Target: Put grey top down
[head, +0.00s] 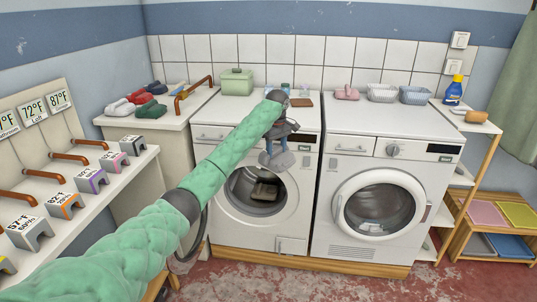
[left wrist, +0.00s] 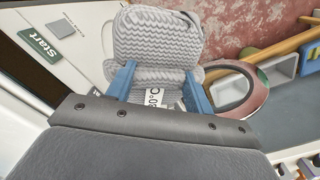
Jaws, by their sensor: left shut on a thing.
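The grey top (left wrist: 158,45) is a light grey knitted bundle with a white label; only part of the label's temperature mark is readable. My left gripper (left wrist: 160,88) is shut on it, with a blue finger on each side. In the head view the grey top (head: 277,160) hangs below my left gripper (head: 279,132), in front of the left machine (head: 230,133) and above its round opening. A greyish item (head: 264,191) lies inside that drum. My right gripper is not in view.
The left machine's round door (head: 190,245) appears swung open to the left, partly behind my arm. The right machine (head: 340,235) has its door shut. A shelf with several labelled coloured blocks (head: 91,180) stands at left. Trays (head: 487,213) sit at lower right.

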